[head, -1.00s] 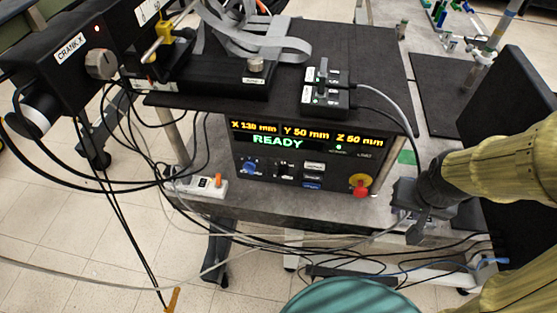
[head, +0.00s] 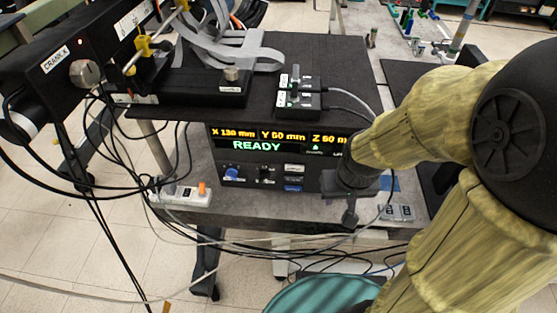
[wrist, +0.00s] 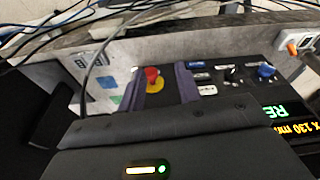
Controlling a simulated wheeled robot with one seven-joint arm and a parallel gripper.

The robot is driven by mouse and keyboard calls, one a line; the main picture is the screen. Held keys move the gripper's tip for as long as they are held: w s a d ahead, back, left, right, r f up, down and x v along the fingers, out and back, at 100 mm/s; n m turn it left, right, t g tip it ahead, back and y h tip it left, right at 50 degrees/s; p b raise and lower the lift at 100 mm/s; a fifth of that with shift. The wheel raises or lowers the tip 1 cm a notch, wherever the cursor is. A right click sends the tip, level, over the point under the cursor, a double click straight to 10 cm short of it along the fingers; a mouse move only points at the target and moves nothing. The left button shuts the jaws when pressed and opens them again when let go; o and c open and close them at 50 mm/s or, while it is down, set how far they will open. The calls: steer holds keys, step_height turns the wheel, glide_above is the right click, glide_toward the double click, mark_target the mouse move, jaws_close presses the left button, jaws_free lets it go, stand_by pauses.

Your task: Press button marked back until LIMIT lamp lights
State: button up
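The control box (head: 255,185) shows READY and X 130, Y 50 in the head view; Z is partly covered by my arm. A green lamp (head: 315,147) is lit; the LIMIT label is partly hidden and its lamp cannot be seen. A column holds a white button (head: 293,168), a dark one and a blue button (head: 293,188); their markings are unreadable. It also shows in the wrist view with the white button (wrist: 207,90) nearest. My gripper (head: 350,212) is right of the buttons, apart from them. In the wrist view its fingers (wrist: 160,84) are apart, with nothing held.
A red stop button (wrist: 152,75) on a yellow base shows between my fingers. A blue knob (head: 231,173) is left of the buttons. A white power strip (head: 182,194) and loose cables lie left and in front. Black switch boxes (head: 298,98) sit on the platform above.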

jaws_close()
stand_by(1.8)
